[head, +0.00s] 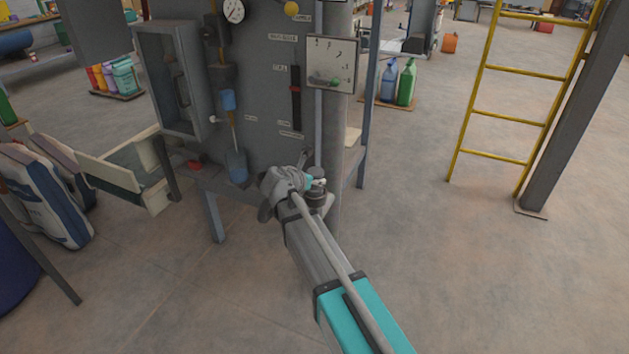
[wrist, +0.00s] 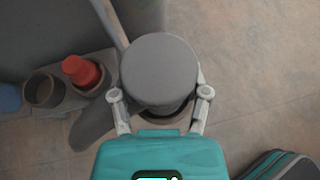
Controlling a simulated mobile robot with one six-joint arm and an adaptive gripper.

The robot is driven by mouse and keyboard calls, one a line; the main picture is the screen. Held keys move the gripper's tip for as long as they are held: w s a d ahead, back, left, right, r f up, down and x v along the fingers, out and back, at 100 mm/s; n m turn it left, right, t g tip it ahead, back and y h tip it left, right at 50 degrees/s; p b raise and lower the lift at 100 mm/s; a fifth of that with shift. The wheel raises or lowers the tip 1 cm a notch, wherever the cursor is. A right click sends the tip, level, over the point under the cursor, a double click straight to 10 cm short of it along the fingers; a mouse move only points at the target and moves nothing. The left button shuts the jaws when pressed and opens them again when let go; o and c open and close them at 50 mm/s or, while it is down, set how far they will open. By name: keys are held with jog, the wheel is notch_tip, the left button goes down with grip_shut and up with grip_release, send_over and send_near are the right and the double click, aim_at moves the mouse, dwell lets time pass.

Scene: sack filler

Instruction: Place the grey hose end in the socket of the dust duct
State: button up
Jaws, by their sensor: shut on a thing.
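My gripper (wrist: 160,100) is shut on the grey hose end (wrist: 160,68), whose round top fills the space between the two pale fingers. In the head view my gripper (head: 318,184) is beside the front right of the grey machine. A tan-grey ring (wrist: 181,124) shows partly under the hose end; I cannot tell whether it is the duct's socket or whether the hose end sits in it. A grey hose-like piece (wrist: 92,122) runs down to the left. The lower part of the hose end is hidden.
A ledge on the left in the wrist view holds an open dark cup (wrist: 44,90) and a red plug (wrist: 82,70). The grey machine (head: 265,100) stands close ahead. A yellow ladder (head: 490,94) stands right; floor between is clear.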

jog(key=shift+f, duration=0.1)
jog(key=o, duration=1.2)
jog(key=shift+s+a+r+p, duration=0.25)
jog(key=shift+s+r+p, duration=0.1)
jog(key=shift+s+r, duration=0.15)
jog(key=shift+p+v, duration=2.45)
jog(key=shift+v, duration=2.9)
jog(key=shift+f, duration=0.1)
